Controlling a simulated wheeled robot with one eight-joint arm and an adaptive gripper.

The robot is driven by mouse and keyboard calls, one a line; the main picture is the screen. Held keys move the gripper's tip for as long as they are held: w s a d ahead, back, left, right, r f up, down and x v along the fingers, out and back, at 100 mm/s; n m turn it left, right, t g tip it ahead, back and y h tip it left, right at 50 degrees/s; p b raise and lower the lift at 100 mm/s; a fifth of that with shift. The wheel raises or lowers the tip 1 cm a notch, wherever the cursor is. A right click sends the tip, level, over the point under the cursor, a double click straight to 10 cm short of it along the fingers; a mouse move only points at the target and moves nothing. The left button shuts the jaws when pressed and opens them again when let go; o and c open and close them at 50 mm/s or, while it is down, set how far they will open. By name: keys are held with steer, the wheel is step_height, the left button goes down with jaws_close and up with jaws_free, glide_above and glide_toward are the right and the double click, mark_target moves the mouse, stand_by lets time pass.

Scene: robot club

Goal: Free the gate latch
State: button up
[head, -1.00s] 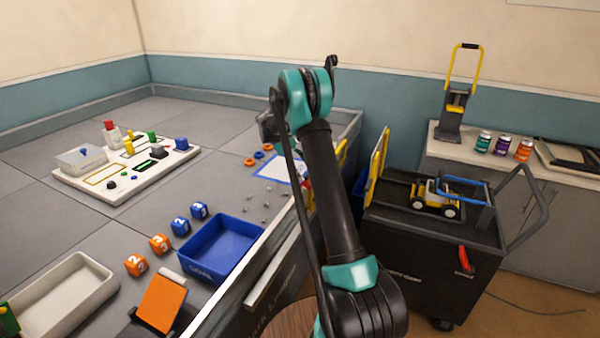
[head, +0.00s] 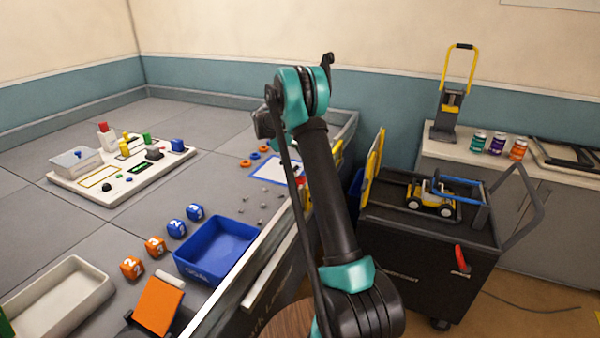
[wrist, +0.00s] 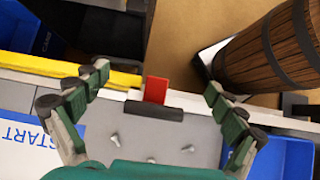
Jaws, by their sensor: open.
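In the wrist view, a red latch tab (wrist: 156,89) stands at the table's edge beside a short black bar (wrist: 154,111). The end of a yellow gate bar (wrist: 110,78) lies just left of the tab. My gripper (wrist: 157,80) is open, its green-padded fingers spread either side of the tab, with nothing visible between them touching it. In the head view the yellow gate (head: 337,158) and a bit of red (head: 301,181) show beside my arm, which hides much of the latch area. My gripper's fingers are not clearly visible there.
A wooden barrel (wrist: 268,48) stands close beyond the right finger. Several small screws (wrist: 152,160) lie on the table. A blue tray (head: 217,247), a start sheet (head: 272,170) and a dark cart (head: 425,262) with a toy truck (head: 429,198) are nearby.

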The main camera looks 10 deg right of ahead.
step_height(320, 180, up, 8)
stand_by(0.5)
